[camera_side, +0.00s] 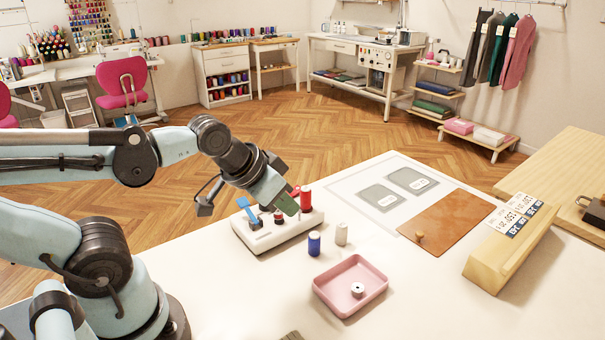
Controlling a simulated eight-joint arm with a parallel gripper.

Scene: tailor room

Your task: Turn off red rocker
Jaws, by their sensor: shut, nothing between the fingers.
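A white control box (262,238) sits on the white table left of centre. It carries a blue part (247,212) at its left, a small dark red and black part (279,218) in the middle and a taller red part (305,199) at its right. I cannot tell for sure which red part is the rocker, nor its position. My gripper (286,203) is shut and empty, pointing down right over the box, close to the red parts. Its fingers partly cover them. I cannot tell whether it touches them.
A blue spool (314,243) and a pale spool (341,233) stand just right of the box. A pink tray (327,288) lies in front of them. A brown board (446,215) with a knob and a wooden block (507,262) are farther right.

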